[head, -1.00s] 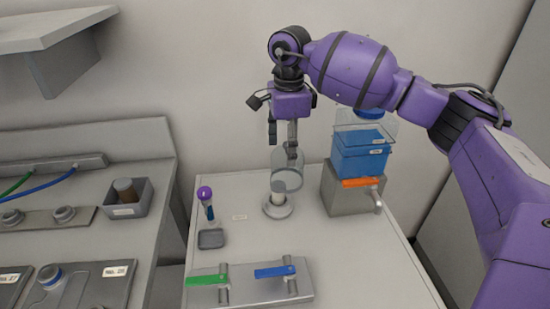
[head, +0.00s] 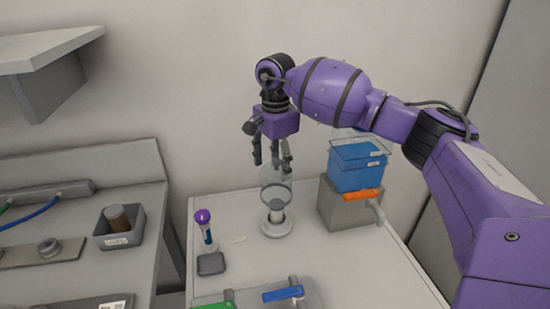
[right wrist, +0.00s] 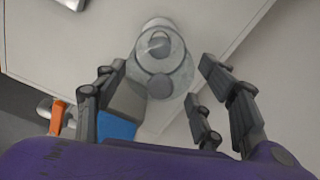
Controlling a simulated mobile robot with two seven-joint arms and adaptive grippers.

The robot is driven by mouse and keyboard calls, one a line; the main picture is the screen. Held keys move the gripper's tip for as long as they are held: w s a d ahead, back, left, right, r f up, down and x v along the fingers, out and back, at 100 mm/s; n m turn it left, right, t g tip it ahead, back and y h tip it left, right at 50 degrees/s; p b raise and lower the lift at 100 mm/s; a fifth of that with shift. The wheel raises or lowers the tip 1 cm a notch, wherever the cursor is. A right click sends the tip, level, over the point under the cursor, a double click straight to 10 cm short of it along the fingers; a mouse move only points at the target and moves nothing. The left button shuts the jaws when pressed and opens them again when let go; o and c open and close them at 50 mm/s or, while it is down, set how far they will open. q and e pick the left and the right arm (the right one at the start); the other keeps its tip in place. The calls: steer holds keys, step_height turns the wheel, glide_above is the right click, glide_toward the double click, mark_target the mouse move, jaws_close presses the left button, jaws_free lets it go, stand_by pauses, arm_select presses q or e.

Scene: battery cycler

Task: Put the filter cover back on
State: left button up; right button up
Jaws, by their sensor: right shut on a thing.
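The clear filter cover (head: 265,177) is above the round filter base (head: 277,229) on the white bench. A pale filter cylinder (head: 277,206) stands on that base, and the cover's lower rim overlaps it in the head view. I cannot tell whether the rim surrounds it. My right gripper (head: 272,165) points down and is shut on the cover at its top. In the right wrist view the cover (right wrist: 178,75) lies between the fingers (right wrist: 162,75), with the filter seen through or behind it. My left gripper is not in view.
Right of the filter, a blue container (head: 358,172) sits on a grey block (head: 340,207) with an orange-handled valve (head: 362,195). Left stands a purple-capped tube (head: 205,228) by a small grey tray (head: 211,264). Green (head: 215,304) and blue (head: 283,293) valve handles are in front.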

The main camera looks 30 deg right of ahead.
steer(key=shift+f, duration=0.85)
steer(key=shift+f+b, duration=0.95)
steer(key=shift+f, duration=1.4)
steer(key=shift+f+b, duration=0.55)
steer(key=shift+f, duration=1.7)
steer(key=shift+d+f+b, duration=0.1)
steer(key=shift+f+b, duration=0.15)
steer(key=shift+b, duration=0.05)
steer(key=o, duration=1.8)
steer(key=o, duration=0.4)
steer(key=shift+c, duration=0.2)
